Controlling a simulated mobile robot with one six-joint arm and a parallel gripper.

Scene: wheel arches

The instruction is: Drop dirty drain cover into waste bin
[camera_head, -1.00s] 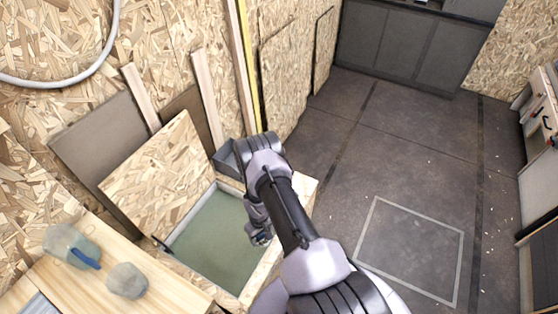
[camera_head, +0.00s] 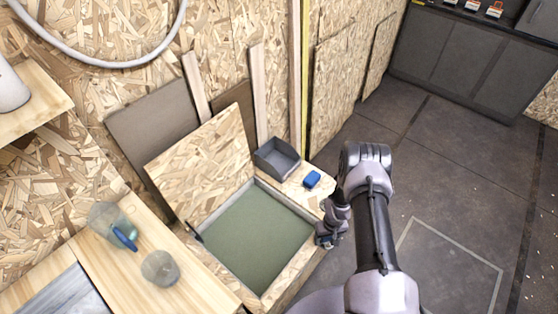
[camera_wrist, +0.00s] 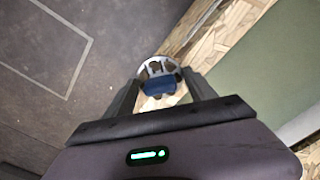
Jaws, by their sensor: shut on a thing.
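My gripper (camera_head: 328,240) is at the right-hand rim of the open chest in the head view. In the wrist view my gripper (camera_wrist: 160,92) has its fingers around a small round piece, taken as the drain cover (camera_wrist: 157,68). It has a whitish rim, dark brown patches and a blue part between the fingers. It cannot be made out in the head view. No bin is labelled; a grey open-topped box (camera_head: 277,158), perhaps the waste bin, stands on the chest's far rim, left of my arm. Its bottom is only partly visible.
The chest (camera_head: 281,283) is open with a green floor (camera_head: 255,235); its wooden lid (camera_head: 203,163) leans back. A small blue block (camera_head: 312,179) lies beside the grey box. Two clear cups (camera_head: 160,268) (camera_head: 108,220) stand on the wooden top at left. Open floor lies right.

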